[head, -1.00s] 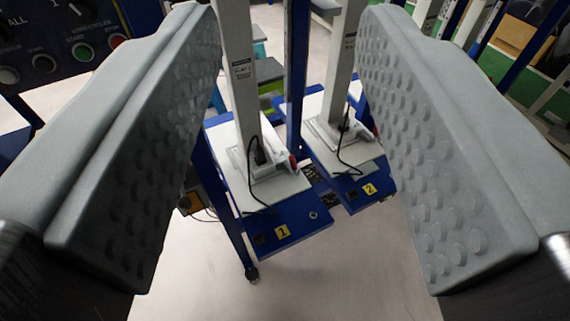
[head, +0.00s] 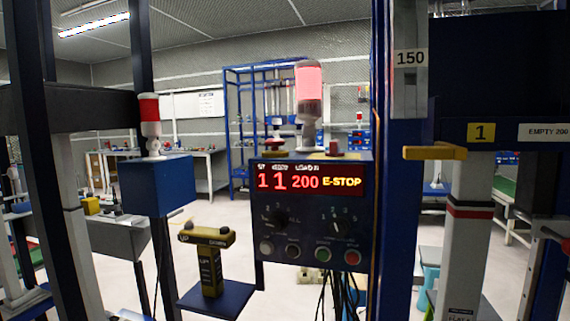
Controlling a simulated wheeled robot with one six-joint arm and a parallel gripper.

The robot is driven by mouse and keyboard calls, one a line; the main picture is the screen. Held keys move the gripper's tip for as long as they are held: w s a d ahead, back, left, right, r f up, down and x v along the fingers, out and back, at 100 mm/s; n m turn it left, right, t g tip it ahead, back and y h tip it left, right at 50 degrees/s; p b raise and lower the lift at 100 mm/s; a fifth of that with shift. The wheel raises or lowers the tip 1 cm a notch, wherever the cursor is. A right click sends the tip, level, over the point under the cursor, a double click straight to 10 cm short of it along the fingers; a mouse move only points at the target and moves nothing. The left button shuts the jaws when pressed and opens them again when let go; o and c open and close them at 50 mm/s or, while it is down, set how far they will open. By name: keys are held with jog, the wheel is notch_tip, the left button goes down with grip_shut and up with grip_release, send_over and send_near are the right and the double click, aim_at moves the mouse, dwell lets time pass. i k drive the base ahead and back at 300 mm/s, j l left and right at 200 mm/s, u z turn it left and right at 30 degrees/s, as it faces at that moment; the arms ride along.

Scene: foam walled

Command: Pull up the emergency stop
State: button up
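A dark blue control box (head: 308,215) stands at the middle. Its red display (head: 309,181) reads "11 200", with "E-STOP" in yellow. The front has two dark knobs and a row of round buttons, including a green one (head: 322,254) and a red one (head: 352,257). My gripper is not in view.
A dark blue post (head: 386,150) rises right beside the box. A yellow bar (head: 434,153) juts left from the frame at the right. At the left, a blue box (head: 158,185) carries a red-and-white lamp. A yellow T-shaped control (head: 208,260) stands on a blue shelf. Cables hang below the control box.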

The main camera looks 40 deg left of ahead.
aim_at(276, 144)
jog(key=i+j+u, duration=0.25)
jog(key=j+u, duration=0.2)
jog(key=i+j+u, duration=0.25)
jog(key=u, duration=0.2)
jog(key=j+z, duration=0.4)
jog(key=j, duration=0.25)
jog(key=i+j+z, duration=0.1)
jog(key=i, duration=0.3)
